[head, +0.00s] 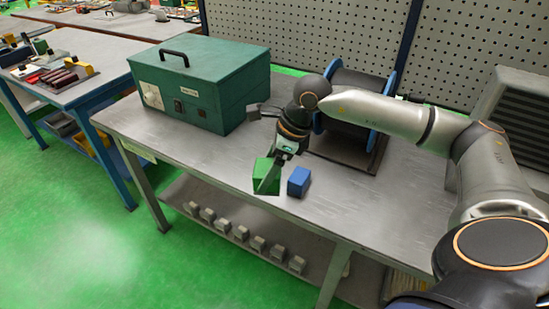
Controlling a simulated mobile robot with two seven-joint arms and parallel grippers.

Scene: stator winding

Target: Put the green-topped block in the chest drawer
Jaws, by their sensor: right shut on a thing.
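The green-topped block (261,167) is near the front edge of the metal workbench, in the middle of the head view. My right gripper (269,178) reaches in from the right, points down and is shut on this block. The fingers hide part of the block, and I cannot tell whether it rests on the bench or is just above it. I see no chest drawer that I can make out. My left gripper is not in view.
A blue block (299,181) stands just right of the green one. A green case with a handle (205,85) stands at the back left of the workbench (195,150), and a large spool (350,110) is behind my right arm. The bench's front left is clear.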

